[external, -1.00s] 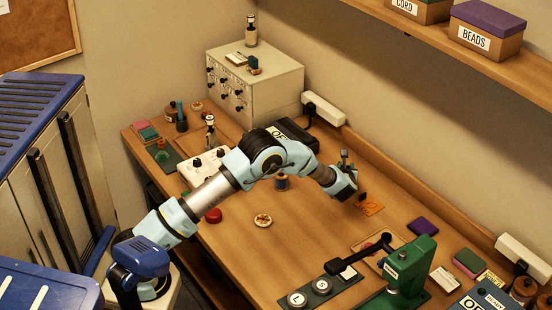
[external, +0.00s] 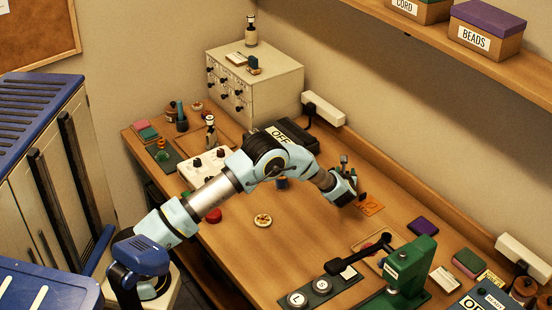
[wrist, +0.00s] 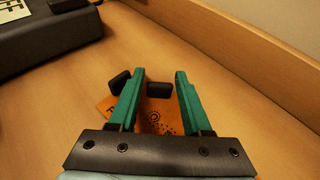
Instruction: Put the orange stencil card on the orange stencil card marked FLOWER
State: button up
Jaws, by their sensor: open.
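Orange card (external: 372,208) lies flat on the table at the back, just right of my gripper (external: 353,190) in the external view. In the wrist view, orange card with a dark spiral and dots (wrist: 162,118) shows between and below the fingers. A strip of orange with part of a dark letter (wrist: 106,106) shows left of the left finger; I cannot tell whether this is one card or two overlapping. My gripper (wrist: 160,74) is open, green fingers apart, pointing down over the card. Its body hides the card's near part. The full FLOWER marking is not readable.
Two small dark blocks (wrist: 158,90) stand by the fingertips. A wooden ledge (wrist: 230,55) runs along the wall behind. A black box marked OFF (external: 283,135) is to the left. A purple block (external: 422,228) and green press (external: 410,265) are to the right.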

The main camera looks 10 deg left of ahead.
jog(key=shift+s+d+r, duration=0.1)
jog(key=shift+s+r, duration=0.1)
jog(key=shift+s, duration=0.1)
jog(key=b+v, duration=0.3)
jog(key=v, duration=0.8)
jog(key=shift+s+r, duration=0.15)
